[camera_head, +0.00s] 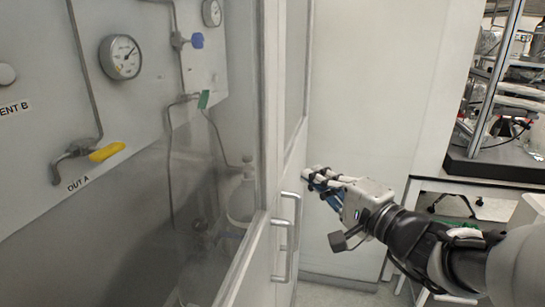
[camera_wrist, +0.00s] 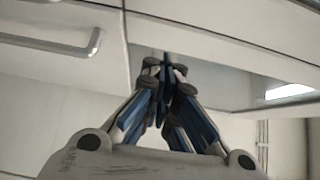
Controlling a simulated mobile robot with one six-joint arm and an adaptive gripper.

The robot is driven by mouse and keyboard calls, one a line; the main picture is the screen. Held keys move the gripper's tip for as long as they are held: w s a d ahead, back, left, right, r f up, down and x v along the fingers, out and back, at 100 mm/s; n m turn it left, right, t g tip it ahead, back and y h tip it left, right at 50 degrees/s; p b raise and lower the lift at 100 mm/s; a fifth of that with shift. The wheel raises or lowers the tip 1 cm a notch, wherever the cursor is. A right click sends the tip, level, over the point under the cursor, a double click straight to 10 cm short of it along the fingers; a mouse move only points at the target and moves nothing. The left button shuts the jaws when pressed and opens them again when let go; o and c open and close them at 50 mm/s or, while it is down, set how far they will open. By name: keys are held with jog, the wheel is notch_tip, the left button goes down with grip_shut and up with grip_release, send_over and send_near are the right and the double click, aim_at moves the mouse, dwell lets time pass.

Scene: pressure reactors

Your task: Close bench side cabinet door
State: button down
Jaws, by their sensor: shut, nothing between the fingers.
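The white cabinet door on the bench side (camera_head: 292,160) has a glass pane in its upper part and is seen at a steep angle. Whether it stands fully shut is hard to tell. Two upright bar handles (camera_head: 296,235) sit close together near the door's lower part. A handle (camera_wrist: 85,48) also shows at upper left in the wrist view. My gripper (camera_head: 308,178) is at the right of the door, its fingertips at or very near the white door face. In the wrist view my gripper (camera_wrist: 166,62) is shut and empty below a white frame edge. Contact cannot be told.
Left, behind glass, is a panel with gauges (camera_head: 121,57), a yellow valve lever (camera_head: 107,151) and tubing. A bare white wall (camera_head: 375,80) stands behind my gripper. At right a bench (camera_head: 490,171) carries framed equipment. Some floor (camera_head: 345,292) shows below my arm.

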notch_tip(320, 180, up, 10)
jog(key=s+a+f+n+g, duration=0.2)
jog(key=s+a+f, duration=0.2)
jog(key=s+a+f+n+g, duration=0.2)
jog(key=s+a+f+g, duration=0.1)
jog(key=s+f, duration=0.1)
jog(key=shift+a+f, duration=0.2)
jog(key=shift+a, duration=0.2)
jog(key=s+f+n+g, duration=0.1)
jog(key=s+f, duration=0.1)
jog(key=s+a+f+n+g, duration=0.1)
jog(key=s+f, duration=0.1)
jog(key=s+f+g+h, duration=0.1)
jog(key=s+f, duration=0.1)
jog(key=shift+a+n, duration=0.15)
jog(key=shift+n, duration=0.25)
jog(key=s+d+f+n+g+h, duration=0.3)
jog(key=s+d+f+n+h, duration=0.2)
jog(key=s+d+f+h, duration=0.3)
jog(key=s+d+f, duration=0.2)
jog(key=s, duration=0.2)
jog(key=shift+d+f, duration=0.15)
jog(key=shift+f, duration=0.1)
